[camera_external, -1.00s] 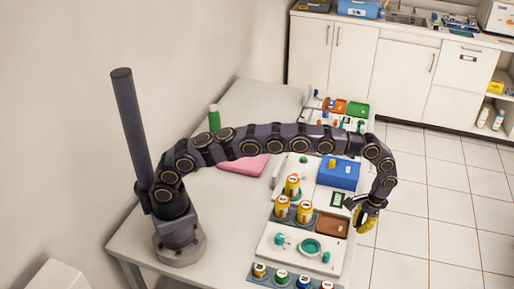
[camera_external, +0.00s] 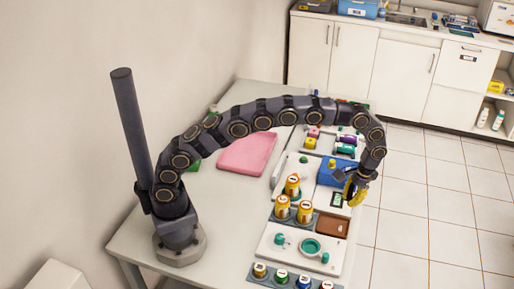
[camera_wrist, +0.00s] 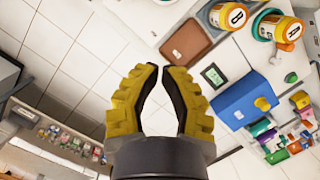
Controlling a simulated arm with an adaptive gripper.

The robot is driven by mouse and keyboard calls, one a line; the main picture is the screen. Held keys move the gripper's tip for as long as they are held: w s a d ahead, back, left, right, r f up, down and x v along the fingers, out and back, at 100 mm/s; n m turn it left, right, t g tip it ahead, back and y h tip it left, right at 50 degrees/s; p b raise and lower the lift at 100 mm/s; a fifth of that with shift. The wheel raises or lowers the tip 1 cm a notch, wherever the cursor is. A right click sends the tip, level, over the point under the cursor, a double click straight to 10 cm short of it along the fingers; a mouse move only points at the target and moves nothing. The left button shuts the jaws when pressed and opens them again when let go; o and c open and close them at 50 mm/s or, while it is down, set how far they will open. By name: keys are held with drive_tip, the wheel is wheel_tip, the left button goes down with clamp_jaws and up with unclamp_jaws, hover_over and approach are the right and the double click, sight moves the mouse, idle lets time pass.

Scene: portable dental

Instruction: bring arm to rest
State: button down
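My gripper (camera_external: 350,192) has yellow fingers and hangs at the right edge of the table, close to the blue box (camera_external: 328,174). In the wrist view my gripper (camera_wrist: 160,72) shows its two fingers with a narrow gap between the tips. Nothing is held between them. My arm arches high over the table from its base at the left and partly covers the far end of the table.
The white table (camera_external: 135,236) carries a pink tray (camera_external: 247,153), yellow jars (camera_external: 304,212), a brown tray (camera_external: 332,226) and a green dish (camera_external: 311,247). The blue box also shows in the wrist view (camera_wrist: 240,99). Tiled floor (camera_external: 430,215) lies clear to the right.

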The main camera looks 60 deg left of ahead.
drive_tip(key=s+a+r+n, duration=0.1)
drive_tip(key=s+a+r, duration=1.1)
drive_tip(key=a, duration=0.3)
drive_tip(key=s+a, duration=0.3)
drive_tip(key=s, duration=0.7)
drive_tip(key=s+a, duration=0.3)
drive_tip(key=s, duration=0.7)
drive_tip(key=shift+a+f+t+h, duration=0.3)
drive_tip(key=shift+f+t, duration=0.05)
drive_tip(key=shift+t, duration=0.05)
drive_tip(key=c, duration=1.1)
unclamp_jaws()
drive_tip(key=shift+s+f, duration=0.1)
drive_tip(key=shift+s, duration=0.15)
drive_tip(key=o, duration=1.1)
drive_tip(key=w, duration=0.1)
drive_tip(key=w+d+r+n, duration=0.1)
drive_tip(key=shift+w+r+n, duration=0.15)
drive_tip(key=shift+w+n, duration=0.15)
drive_tip(key=shift+w, duration=0.1)
drive_tip(key=w+d+r+n+t, duration=0.2)
drive_tip(key=w+d+r+n, duration=0.3)
drive_tip(key=w+d+n, duration=0.55)
wheel_tip(320, 180, down, 10)
drive_tip(key=w+d+m, duration=0.1)
drive_tip(key=w+m, duration=0.1)
drive_tip(key=m, duration=0.1)
drive_tip(key=shift+w+d, duration=0.15)
drive_tip(key=shift+w, duration=0.15)
